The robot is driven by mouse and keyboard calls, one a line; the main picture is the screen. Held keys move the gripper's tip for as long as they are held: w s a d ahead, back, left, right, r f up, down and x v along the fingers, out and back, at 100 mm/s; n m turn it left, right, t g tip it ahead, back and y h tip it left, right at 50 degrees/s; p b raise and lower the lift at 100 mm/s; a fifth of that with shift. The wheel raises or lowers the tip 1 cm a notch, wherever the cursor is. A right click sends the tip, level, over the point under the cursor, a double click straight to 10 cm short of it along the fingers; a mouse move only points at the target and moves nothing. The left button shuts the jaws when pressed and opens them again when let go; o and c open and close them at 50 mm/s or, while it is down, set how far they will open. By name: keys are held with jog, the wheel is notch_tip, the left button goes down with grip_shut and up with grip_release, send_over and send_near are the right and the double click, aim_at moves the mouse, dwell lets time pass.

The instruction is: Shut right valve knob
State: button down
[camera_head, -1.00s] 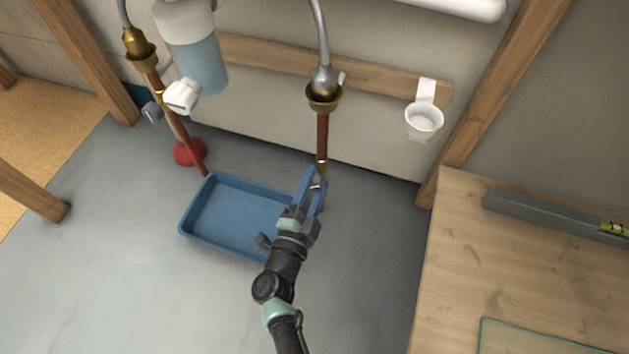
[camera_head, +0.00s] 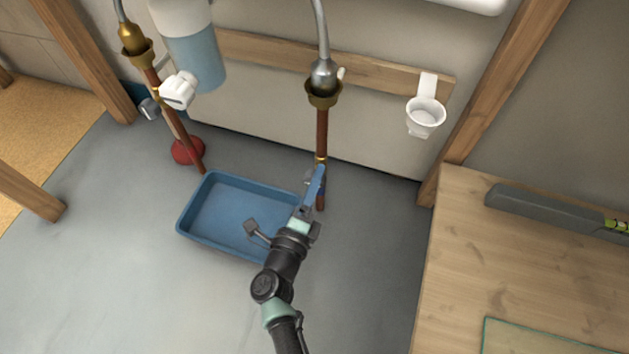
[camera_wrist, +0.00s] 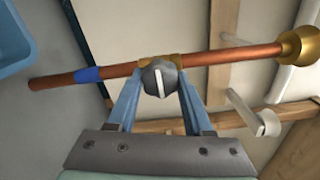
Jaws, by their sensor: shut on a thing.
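The right valve knob (camera_wrist: 158,77) is dark grey with a white stripe, seen in the wrist view on a brass fitting of the right copper pipe (camera_head: 322,130). The stripe lies roughly across the pipe. My gripper (camera_head: 317,180) has blue fingers, one on each side of the knob in the wrist view (camera_wrist: 158,90), and is shut on it. In the head view the fingers are nearly edge-on and hide the knob.
A blue tray (camera_head: 190,222) lies on the floor left of my gripper. The left copper pipe (camera_head: 180,130) has a grey knob (camera_head: 149,108). A white cup holder (camera_head: 425,118) is on the wall. A wooden bench (camera_head: 470,260) stands at right.

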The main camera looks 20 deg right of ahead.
jog(key=shift+a, duration=0.1)
dwell(0.4)
jog(key=shift+c, duration=1.5)
grip_release()
jog(key=shift+s, duration=0.1)
jog(key=p+v, duration=0.6)
jog(key=v, duration=0.6)
jog(key=shift+s+a, duration=0.2)
jog(key=shift+s, duration=0.1)
